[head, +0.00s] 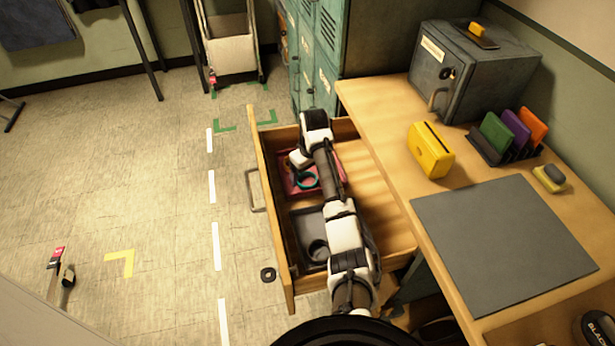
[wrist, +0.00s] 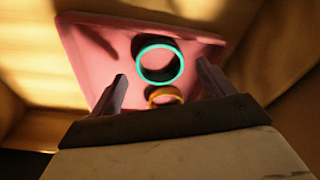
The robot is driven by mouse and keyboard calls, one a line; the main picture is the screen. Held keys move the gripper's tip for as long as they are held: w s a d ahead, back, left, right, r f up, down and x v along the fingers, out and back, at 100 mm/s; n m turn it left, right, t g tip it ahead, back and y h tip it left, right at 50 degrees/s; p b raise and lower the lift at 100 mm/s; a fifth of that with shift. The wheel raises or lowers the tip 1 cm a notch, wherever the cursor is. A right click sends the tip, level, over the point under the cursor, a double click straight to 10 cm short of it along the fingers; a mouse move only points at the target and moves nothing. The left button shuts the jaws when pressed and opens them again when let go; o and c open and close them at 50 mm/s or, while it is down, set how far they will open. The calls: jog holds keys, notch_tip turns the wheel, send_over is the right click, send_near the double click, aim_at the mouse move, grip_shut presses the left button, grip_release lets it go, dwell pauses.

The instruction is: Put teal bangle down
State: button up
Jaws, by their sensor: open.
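The teal bangle (wrist: 182,66) lies in the pink tray (wrist: 82,62) inside the open drawer. In the head view the teal bangle (head: 316,180) shows just left of my arm, in the pink tray (head: 337,160). My gripper (wrist: 160,88) is open, its two fingers apart on either side of the bangle in the picture, and it holds nothing. A smaller yellow-orange ring (wrist: 152,101) lies nearer to my gripper than the bangle. In the head view my gripper (head: 299,160) is over the tray, and its fingers are hard to make out.
The wooden drawer (head: 275,215) is pulled out from the desk, with a grey tray (head: 300,222) in its near part. On the desk are a grey mat (head: 500,240), a yellow box (head: 431,150) and a grey safe (head: 470,75). Green lockers (head: 325,60) stand beyond the drawer.

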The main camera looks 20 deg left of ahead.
notch_tip(320, 180, up, 10)
jog(key=d, duration=0.1)
jog(key=shift+s+f, duration=0.2)
jog(key=shift+s, duration=0.15)
